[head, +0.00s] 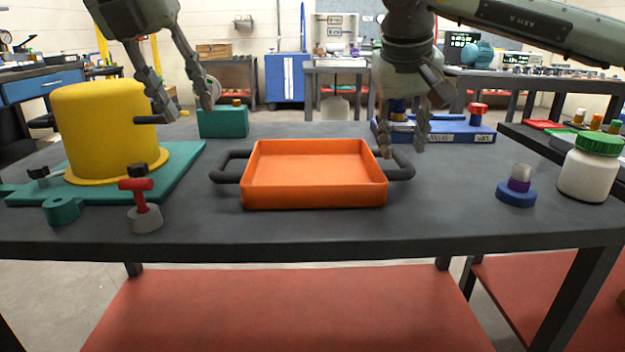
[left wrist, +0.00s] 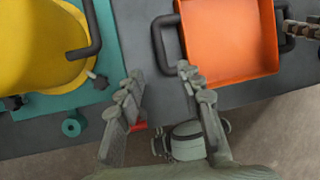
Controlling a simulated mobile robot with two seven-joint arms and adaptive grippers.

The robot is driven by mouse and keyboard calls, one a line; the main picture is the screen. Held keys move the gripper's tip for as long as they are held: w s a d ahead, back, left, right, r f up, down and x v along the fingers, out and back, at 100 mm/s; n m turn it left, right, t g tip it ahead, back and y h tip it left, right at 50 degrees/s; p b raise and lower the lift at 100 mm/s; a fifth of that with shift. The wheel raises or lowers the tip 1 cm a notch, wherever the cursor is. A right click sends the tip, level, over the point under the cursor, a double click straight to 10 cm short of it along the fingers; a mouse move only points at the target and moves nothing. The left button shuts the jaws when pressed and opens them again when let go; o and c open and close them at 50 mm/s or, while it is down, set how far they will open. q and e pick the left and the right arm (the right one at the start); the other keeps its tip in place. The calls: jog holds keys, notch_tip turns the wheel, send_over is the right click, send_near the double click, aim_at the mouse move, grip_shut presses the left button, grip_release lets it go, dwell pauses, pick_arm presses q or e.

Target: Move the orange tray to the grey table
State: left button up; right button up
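The orange tray (head: 315,165) is empty and sits flat on a dark grey tabletop (head: 300,228). Its dark left handle (head: 230,165) and right handle (head: 401,165) stick out at its sides. In the left wrist view the tray (left wrist: 228,40) is at upper right. My left gripper (head: 182,108) is open and empty, above the table between the yellow cylinder and the tray. In the left wrist view its fingers (left wrist: 162,82) are apart, short of the left handle (left wrist: 165,45). My right gripper (head: 403,145) has its fingers apart, right at the right handle; contact is unclear.
A yellow cylinder (head: 105,130) on a teal plate (head: 180,160) stands left. A red-topped part (head: 142,205) is at front left. A blue box (head: 455,130) lies behind the right handle. A blue-based part (head: 517,188) and a green-lidded white jar (head: 590,170) stand right.

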jog(key=v, duration=0.9)
jog(key=shift+f, duration=0.15)
